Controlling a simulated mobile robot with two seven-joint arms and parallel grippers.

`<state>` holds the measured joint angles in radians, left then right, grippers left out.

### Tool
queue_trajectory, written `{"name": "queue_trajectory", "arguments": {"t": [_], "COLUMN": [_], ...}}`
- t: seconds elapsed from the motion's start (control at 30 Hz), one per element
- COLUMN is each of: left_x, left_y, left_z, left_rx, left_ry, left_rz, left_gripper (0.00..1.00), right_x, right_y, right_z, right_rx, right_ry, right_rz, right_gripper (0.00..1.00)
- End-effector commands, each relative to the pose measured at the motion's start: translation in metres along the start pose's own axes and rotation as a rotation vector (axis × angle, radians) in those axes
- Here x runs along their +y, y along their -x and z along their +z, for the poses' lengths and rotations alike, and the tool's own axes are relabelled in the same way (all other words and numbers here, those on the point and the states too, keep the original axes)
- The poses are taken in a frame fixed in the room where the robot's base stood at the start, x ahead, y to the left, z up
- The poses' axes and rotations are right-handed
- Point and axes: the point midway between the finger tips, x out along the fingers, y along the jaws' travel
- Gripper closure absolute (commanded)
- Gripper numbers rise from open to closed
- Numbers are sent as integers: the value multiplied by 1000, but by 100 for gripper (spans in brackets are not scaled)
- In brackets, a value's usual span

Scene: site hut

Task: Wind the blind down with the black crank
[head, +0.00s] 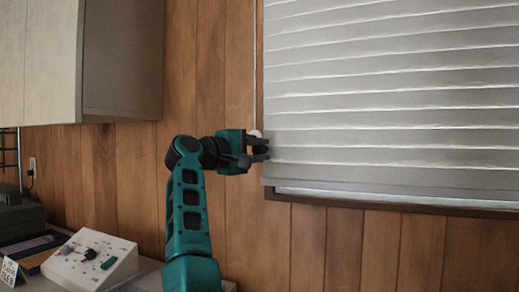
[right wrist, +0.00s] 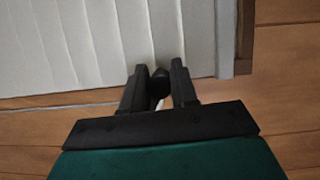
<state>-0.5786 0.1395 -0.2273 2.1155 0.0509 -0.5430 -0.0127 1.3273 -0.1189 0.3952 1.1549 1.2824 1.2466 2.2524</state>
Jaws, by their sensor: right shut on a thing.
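The pale grey blind (head: 390,110) covers almost all of the window. Its bottom edge hangs close above the dark sill, with a thin bright strip below it. My right gripper (head: 262,148) is at the blind's lower left edge, beside a small white rounded part (head: 256,133) at the end of a thin cord or rod. In the right wrist view its fingers are shut on a dark rounded piece, which looks like the black crank's knob (right wrist: 158,84). The fingers hide most of the crank. The blind (right wrist: 70,40) also shows there. My left gripper is not in view.
A wall cabinet (head: 120,60) hangs at the upper left. Below it, a sloped white box (head: 75,270) with a black, a grey and a green piece stands on the counter, beside a dark keyboard-like device. The wood wall below the window is clear.

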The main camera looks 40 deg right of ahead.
Motion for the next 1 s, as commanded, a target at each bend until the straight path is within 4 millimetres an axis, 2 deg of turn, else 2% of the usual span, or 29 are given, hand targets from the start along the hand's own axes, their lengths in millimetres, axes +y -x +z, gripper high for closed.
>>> {"name": "queue_trajectory", "arguments": {"t": [0.33, 0.37, 0.6, 0.87, 1.0], "left_x": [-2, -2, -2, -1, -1], "left_y": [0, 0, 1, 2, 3], "left_z": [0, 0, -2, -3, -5], "left_rx": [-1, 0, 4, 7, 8], "left_ry": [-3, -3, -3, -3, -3], "left_rz": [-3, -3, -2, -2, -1], "left_gripper": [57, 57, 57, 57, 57], "right_x": [-1, -1, 0, 0, 0], "right_y": [1, 1, 1, 2, 17], "right_z": [-3, -3, -2, -1, -2], "right_rx": [9, 9, 6, 4, 7], "right_ry": [1, 1, 0, -1, 0], "right_rz": [0, 0, 0, 1, 1], "right_gripper": [100, 71, 49, 49, 49]}}
